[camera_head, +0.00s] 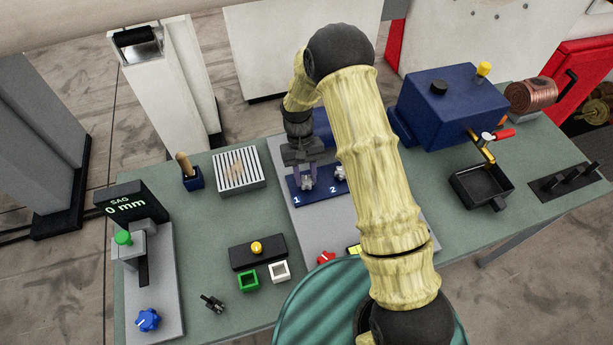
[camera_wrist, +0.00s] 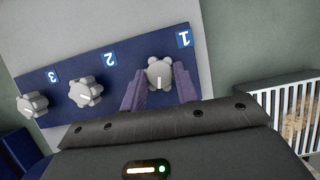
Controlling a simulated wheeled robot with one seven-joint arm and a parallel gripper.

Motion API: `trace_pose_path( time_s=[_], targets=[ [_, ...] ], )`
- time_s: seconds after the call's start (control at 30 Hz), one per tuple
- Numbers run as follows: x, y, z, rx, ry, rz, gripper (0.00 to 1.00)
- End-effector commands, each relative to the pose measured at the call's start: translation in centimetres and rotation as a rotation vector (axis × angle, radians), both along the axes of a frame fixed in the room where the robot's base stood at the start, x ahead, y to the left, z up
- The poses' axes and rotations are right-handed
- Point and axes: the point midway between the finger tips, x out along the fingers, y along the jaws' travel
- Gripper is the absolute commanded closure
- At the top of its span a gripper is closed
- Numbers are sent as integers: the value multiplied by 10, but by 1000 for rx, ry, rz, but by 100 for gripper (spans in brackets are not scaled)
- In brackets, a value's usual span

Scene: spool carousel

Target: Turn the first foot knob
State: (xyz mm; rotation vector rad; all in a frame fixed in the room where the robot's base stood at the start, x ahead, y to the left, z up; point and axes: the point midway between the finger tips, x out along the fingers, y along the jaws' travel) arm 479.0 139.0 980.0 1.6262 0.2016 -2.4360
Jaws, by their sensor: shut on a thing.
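The first foot knob (camera_wrist: 159,73) is a light grey lobed knob beside the label 1 on a dark blue panel (camera_wrist: 61,70). A white line on it points toward my gripper in the wrist view. In the head view the knob (camera_head: 307,183) shows below my gripper (camera_head: 308,176). The purple-grey fingers of my gripper (camera_wrist: 159,85) stand on both sides of the knob and are shut on it. A second knob (camera_wrist: 86,92) and a third knob (camera_wrist: 33,105), beside labels 2 and 3, are free. In the head view my arm hides the third knob.
A slatted grey box (camera_head: 239,169) stands left of the panel. A display stand reading "SAG 0 mm" (camera_head: 130,204) is farther left. A dark blue machine (camera_head: 442,106) with a black tray (camera_head: 482,186) stands to the right. Bare green table (camera_head: 200,240) lies left of the plate.

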Motion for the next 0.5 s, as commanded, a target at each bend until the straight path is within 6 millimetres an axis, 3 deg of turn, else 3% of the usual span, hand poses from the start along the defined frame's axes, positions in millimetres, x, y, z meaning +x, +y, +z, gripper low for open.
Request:
trace_pose_path(
  time_s=[0.5],
  targets=[
    [-1, 4, 0, 0, -4, 494, 93]
  ],
)
